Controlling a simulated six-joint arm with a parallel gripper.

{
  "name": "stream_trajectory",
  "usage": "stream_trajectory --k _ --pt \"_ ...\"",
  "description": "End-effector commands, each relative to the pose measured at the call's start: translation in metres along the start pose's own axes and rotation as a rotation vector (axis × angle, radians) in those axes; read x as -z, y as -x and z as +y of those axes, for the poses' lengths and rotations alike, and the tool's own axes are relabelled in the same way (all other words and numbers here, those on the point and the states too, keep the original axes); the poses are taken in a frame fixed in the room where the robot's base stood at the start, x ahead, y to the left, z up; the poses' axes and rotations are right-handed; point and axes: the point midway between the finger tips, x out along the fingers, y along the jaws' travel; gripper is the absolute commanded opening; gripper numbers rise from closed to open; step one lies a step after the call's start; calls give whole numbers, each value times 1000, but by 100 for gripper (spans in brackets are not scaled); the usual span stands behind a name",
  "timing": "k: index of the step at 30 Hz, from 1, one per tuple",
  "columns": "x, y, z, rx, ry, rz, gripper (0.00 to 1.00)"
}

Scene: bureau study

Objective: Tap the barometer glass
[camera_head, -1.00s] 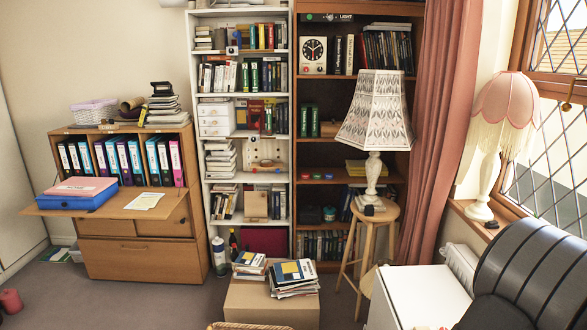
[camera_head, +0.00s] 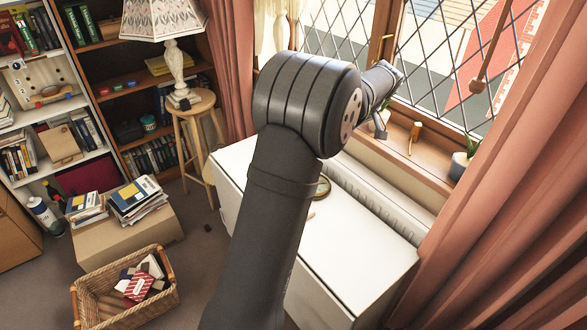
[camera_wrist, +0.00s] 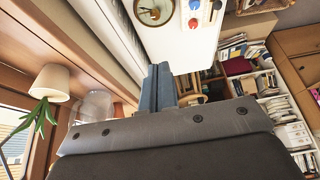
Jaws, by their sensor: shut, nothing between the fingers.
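A round brass-rimmed dial, which looks like the barometer (camera_wrist: 154,11), lies on the white-topped cabinet, at the top edge of the wrist view and partly cut off. In the head view only a sliver of its rim (camera_head: 323,187) shows beside my arm, which hides the rest. My gripper (camera_wrist: 161,68) shows its blue-grey fingers closed together and empty in the wrist view. In the head view my gripper (camera_head: 384,84) is near the window, up and to the right of the dial and apart from it.
The white cabinet top (camera_head: 365,255) is mostly bare; red and blue knob-like items (camera_wrist: 193,22) sit near the dial. A radiator (camera_head: 375,190) and window sill with a potted plant (camera_head: 463,160) lie beyond. A stool with a lamp (camera_head: 172,75) and a wicker basket (camera_head: 95,312) stand left.

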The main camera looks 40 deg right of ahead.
Motion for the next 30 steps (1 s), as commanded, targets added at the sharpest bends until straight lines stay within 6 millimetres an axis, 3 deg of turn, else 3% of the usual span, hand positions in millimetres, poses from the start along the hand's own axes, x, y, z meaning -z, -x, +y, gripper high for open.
stream_trajectory --k 9,15,21,30 --pt "-14 -101 -19 45 29 236 0" --pt "-29 -146 -27 11 4 329 0" --pt "-38 -163 -30 -12 -10 354 0" --pt "-38 -163 -29 -14 -11 356 0"
